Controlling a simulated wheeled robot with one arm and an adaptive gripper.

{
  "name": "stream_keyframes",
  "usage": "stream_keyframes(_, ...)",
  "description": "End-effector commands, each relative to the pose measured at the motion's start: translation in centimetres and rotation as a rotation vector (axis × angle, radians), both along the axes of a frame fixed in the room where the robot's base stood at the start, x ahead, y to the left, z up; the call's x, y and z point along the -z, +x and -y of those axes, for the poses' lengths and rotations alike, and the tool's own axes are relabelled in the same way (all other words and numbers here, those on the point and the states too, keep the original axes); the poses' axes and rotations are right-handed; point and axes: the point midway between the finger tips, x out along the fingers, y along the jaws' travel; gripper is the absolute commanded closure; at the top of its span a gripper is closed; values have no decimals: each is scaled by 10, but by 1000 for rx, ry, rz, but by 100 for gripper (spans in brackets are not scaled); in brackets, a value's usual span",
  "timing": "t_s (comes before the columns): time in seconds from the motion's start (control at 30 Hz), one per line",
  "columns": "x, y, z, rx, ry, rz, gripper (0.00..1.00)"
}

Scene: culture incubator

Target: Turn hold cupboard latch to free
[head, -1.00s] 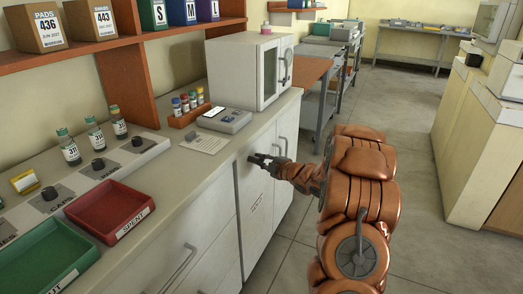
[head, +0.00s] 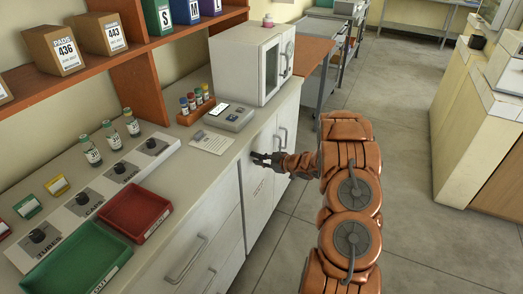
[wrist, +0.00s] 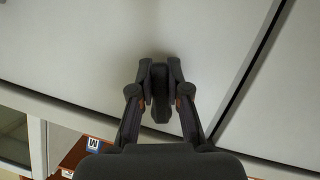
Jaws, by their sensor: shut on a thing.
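The hold cupboard (head: 260,195) is a pale door in the front of the counter, with a small printed label low on it. My gripper (head: 262,158) is at the upper part of this door, reached from the right. In the wrist view, the latch (wrist: 161,92) is a dark, narrow knob standing out from the pale door (wrist: 80,50). My gripper (wrist: 160,88) has one finger on each side of the latch and is shut on it. In the head view, the fingers hide most of the latch, so its turn angle cannot be told there.
The counter (head: 220,165) above holds a white incubator (head: 252,62), a small grey device (head: 229,117), a red tray (head: 135,212) and a green tray (head: 72,262). A bar handle (head: 283,138) is on the neighbouring door. The floor (head: 400,180) to the right is clear.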

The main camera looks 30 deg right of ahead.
Motion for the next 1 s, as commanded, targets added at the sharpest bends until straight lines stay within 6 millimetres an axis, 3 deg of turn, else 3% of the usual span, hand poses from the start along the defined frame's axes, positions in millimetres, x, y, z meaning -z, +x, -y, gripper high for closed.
stream_keyframes(0.03, -6, -1, -1, -1, 31, -18, 100)
stream_keyframes(0.5, 1, -5, -9, -1, 277, -168, 100)
stream_keyframes(1.0, 2, -6, -10, 0, 331, -199, 100)
